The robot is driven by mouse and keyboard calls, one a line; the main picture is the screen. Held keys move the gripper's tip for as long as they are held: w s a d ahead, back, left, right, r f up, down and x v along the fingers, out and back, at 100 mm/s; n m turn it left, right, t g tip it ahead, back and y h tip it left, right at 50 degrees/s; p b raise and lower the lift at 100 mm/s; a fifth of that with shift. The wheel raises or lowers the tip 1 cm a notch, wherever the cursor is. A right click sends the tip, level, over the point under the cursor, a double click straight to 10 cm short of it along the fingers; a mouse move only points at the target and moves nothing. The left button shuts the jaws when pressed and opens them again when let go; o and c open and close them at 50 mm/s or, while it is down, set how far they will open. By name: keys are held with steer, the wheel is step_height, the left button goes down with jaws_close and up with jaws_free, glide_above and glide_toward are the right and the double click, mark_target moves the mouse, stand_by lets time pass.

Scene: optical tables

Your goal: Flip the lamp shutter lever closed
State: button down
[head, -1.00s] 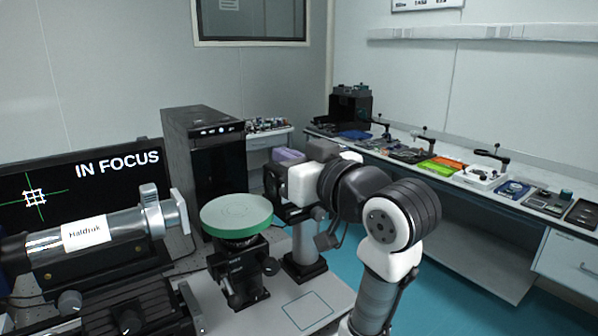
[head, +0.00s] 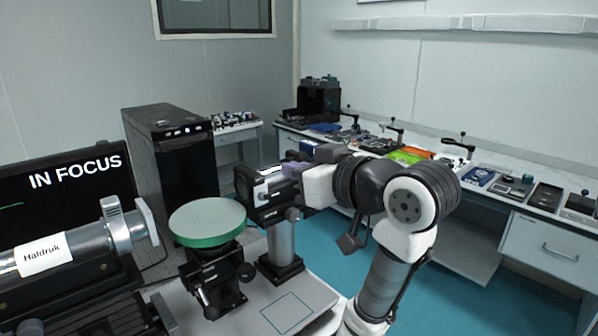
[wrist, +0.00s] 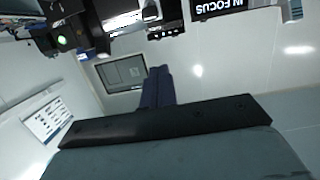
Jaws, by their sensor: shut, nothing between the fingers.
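The black lamp housing (head: 262,192) stands on a metal post at the middle of the head view, behind the green-topped round stage (head: 208,222). My gripper's dark blue fingers (wrist: 158,72) are shut with nothing between them in the wrist view. In the head view my white wrist is just right of the housing, and the fingertips are not clear there. The shutter lever cannot be made out for certain in either view. I cannot tell whether the fingers touch the housing. A black device with a green light (wrist: 62,41) is at the upper left of the wrist view.
A labelled metal tube (head: 45,256) and a monitor reading "IN FOCUS" (head: 75,172) are at the left. A black computer tower (head: 170,150) stands behind the stage. A long side bench (head: 505,192) holds several tools. Blue floor (head: 470,285) is free at the right.

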steer(key=p, duration=0.2)
glide_above(276, 196)
steer(key=x, duration=0.2)
steer(key=shift+s+f, duration=0.2)
steer(key=shift+f, duration=0.15)
steer(key=shift+s+d+f+p, duration=0.2)
steer(key=shift+s+d+f, duration=0.1)
steer(key=shift+f, duration=0.25)
steer(key=shift+s+d+f+p, duration=0.2)
steer(key=shift+s+f, duration=0.1)
steer(key=shift+f, duration=0.25)
steer(key=shift+s+d+f, duration=0.25)
steer(key=shift+s+f, duration=0.1)
steer(key=shift+f, duration=0.4)
steer(key=shift+f, duration=0.1)
steer(key=shift+f+b, duration=0.15)
steer(key=shift+b, duration=0.15)
steer(key=shift+s+t+y+b, duration=0.1)
steer(key=shift+t+y+b, duration=0.4)
steer(key=shift+t+b, duration=0.1)
